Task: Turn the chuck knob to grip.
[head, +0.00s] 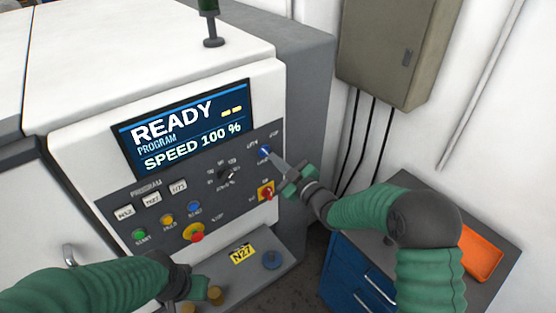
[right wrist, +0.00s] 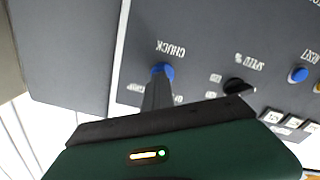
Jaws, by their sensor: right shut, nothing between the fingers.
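The chuck knob (head: 264,150) is small and blue, at the upper right of the machine's dark control panel (head: 225,160). In the right wrist view, the knob (right wrist: 162,70) sits beside the upside-down CHUCK label, partly hidden by my fingers. My right gripper (head: 272,159) is shut and empty, with its fingertips at the knob. They look close to or touching it; I cannot tell which. In the right wrist view, the shut fingers (right wrist: 158,88) overlap the knob's edge. My left gripper (head: 198,287) is low in front of the machine, and its jaw state is unclear.
A dark speed dial (head: 227,174) and a red switch on yellow (head: 266,191) are near the chuck knob. A red stop button (head: 194,233) sits lower left. A blue drawer cabinet (head: 345,275) and an orange tray (head: 482,252) stand right.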

